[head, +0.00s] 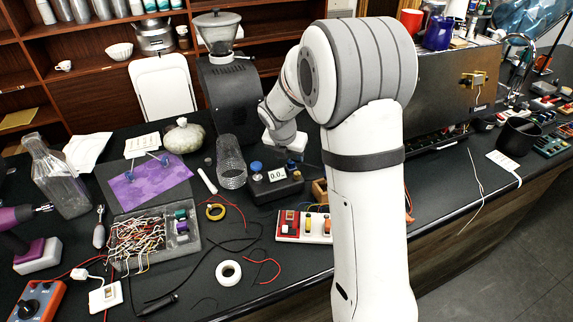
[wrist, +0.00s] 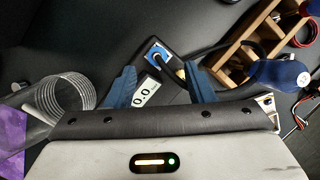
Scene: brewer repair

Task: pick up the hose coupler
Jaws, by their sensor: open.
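My gripper (wrist: 161,84) is open in the wrist view, its two blue fingers apart over a black box with a 0.0 display (wrist: 145,92). A blue round fitting (wrist: 156,54) with a dark hose or cable beside it sits on the box, just beyond the fingers. A small yellowish piece (wrist: 181,73) shows near the right finger. I cannot tell for certain which of these is the hose coupler. In the head view the black box (head: 275,185) stands below my arm's end, with a blue knob on its left; my fingertips are hard to make out there.
A wire-filled tray (head: 150,240) and a white tape roll (head: 228,273) lie nearer.

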